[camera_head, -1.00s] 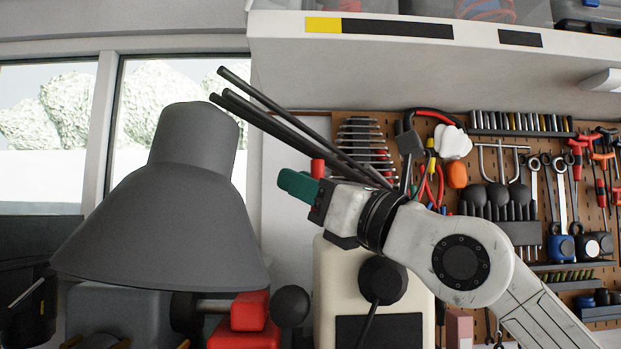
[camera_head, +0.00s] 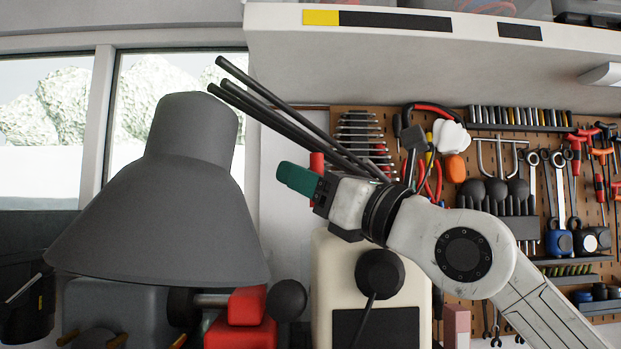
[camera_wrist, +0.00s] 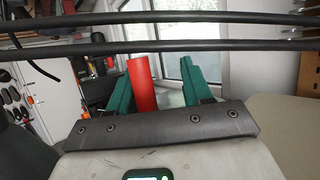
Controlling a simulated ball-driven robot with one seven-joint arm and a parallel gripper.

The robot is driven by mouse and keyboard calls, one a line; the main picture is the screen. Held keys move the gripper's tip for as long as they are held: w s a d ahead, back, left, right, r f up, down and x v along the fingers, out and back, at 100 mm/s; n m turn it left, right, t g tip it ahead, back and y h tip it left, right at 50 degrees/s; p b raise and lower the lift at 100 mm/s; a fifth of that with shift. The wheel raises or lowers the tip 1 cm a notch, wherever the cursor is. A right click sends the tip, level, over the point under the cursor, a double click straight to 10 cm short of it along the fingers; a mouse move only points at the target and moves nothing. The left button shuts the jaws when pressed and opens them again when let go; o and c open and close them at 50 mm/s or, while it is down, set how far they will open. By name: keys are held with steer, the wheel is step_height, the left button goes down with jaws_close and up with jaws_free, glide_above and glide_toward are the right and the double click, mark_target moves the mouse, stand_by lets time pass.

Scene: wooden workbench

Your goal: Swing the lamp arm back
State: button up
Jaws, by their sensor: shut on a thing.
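The grey lamp shade (camera_head: 160,225) hangs at the left in the head view. Its thin dark arm rods (camera_head: 300,130) slope down to the right from the shade's top, behind and above my wrist. The rods also cross the top of the wrist view (camera_wrist: 200,48). My gripper (camera_head: 297,180) has green fingers pointing left, below the rods. In the wrist view the fingers (camera_wrist: 155,88) stand either side of a red upright cylinder (camera_wrist: 142,85), which is held between them. In the head view the red cylinder (camera_head: 317,163) is partly hidden behind the gripper.
A cream box with a black knob (camera_head: 380,273) stands below my gripper. A red block (camera_head: 247,305) and dark ball (camera_head: 287,299) sit under the shade. A pegboard of tools (camera_head: 500,180) is at the right, beneath a white shelf (camera_head: 400,65).

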steer(key=shift+w, duration=0.1)
steer(key=b+v, duration=0.3)
steer(key=v, duration=0.8)
steer(key=shift+a, duration=0.1)
